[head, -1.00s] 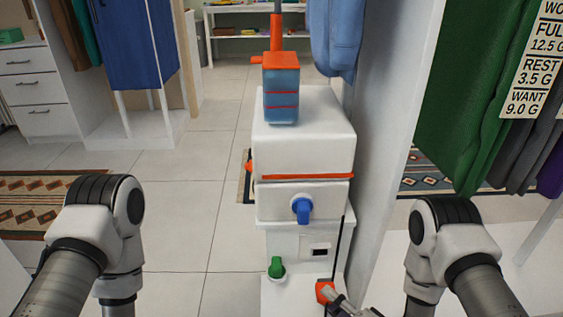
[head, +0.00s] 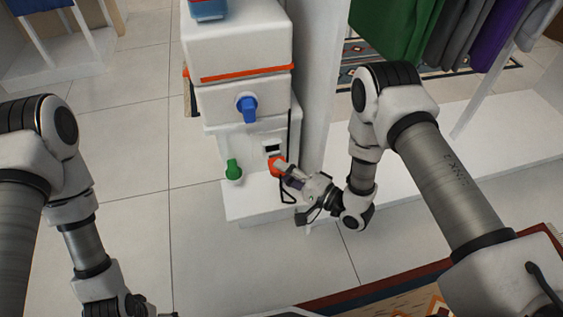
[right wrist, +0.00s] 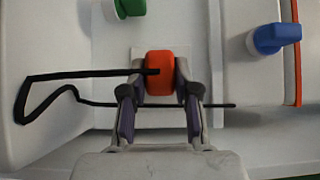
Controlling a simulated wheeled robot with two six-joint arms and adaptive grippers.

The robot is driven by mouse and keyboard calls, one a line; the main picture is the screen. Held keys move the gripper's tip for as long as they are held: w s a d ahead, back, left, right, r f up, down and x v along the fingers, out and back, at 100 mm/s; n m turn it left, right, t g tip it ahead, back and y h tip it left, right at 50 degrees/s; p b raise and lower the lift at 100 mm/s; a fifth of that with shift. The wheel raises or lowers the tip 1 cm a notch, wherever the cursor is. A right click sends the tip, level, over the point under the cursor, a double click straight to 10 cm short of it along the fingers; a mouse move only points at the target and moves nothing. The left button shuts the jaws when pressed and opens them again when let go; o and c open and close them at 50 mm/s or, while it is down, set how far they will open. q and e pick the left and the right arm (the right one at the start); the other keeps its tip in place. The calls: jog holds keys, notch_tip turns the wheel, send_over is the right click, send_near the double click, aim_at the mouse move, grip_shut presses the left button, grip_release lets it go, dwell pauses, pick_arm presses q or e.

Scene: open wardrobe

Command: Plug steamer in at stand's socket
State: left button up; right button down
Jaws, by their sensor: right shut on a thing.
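The steamer stand (head: 237,50) is a white boxy unit with a blue knob (head: 247,108) and a green knob (head: 233,170). Its socket (head: 273,148) is a dark opening in a pale plate at the lower right of its front. My right gripper (head: 279,168) is shut on the orange-red plug (head: 276,163), just below the socket opening in the head view. In the right wrist view the plug (right wrist: 160,72) sits between both fingers before the pale plate. Whether it touches the socket is hidden. My left gripper's fingers are out of view.
A black cord (right wrist: 60,78) loops beside the plug and hangs by the stand. A white panel (head: 322,75) rises right of the stand. Green and grey clothes (head: 400,30) hang at the upper right. Tiled floor (head: 130,150) is clear to the left.

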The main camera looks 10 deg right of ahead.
jog(key=shift+w, duration=0.6)
jog(key=shift+r+p, duration=0.1)
jog(key=shift+p, duration=0.3)
dwell(1.0)
jog(key=shift+w+b, duration=0.45)
jog(key=shift+w, duration=0.85)
jog(key=c, duration=0.8)
grip_release()
jog(key=v, duration=1.2)
